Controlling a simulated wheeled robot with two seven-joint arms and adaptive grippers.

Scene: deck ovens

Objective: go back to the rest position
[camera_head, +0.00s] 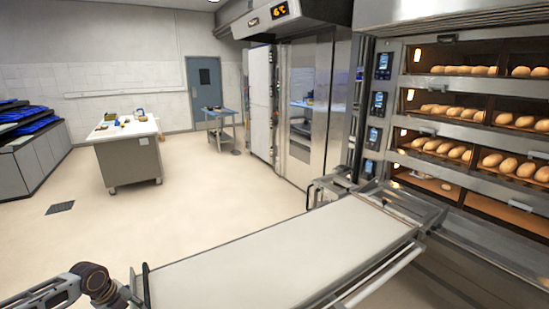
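My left arm comes in at the bottom left. Its gripper (132,292) is at the near left end of the long pale loading board (270,255), beside a dark upright piece there. I cannot tell whether the fingers touch the board or are open or shut. My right gripper is not in view. The board stretches from the bottom left towards the deck oven (398,120) on the right, with a metal rail along its near side. The lowest visible deck (440,184) is mostly bare, with a small pale item in it.
Several oven decks above hold rows of bread loaves (462,70). A work table (128,160) with small items stands at the back left, and a small trolley (222,130) stands near the blue door (204,85). Dark blue trays (28,118) lie at far left. The middle floor is clear.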

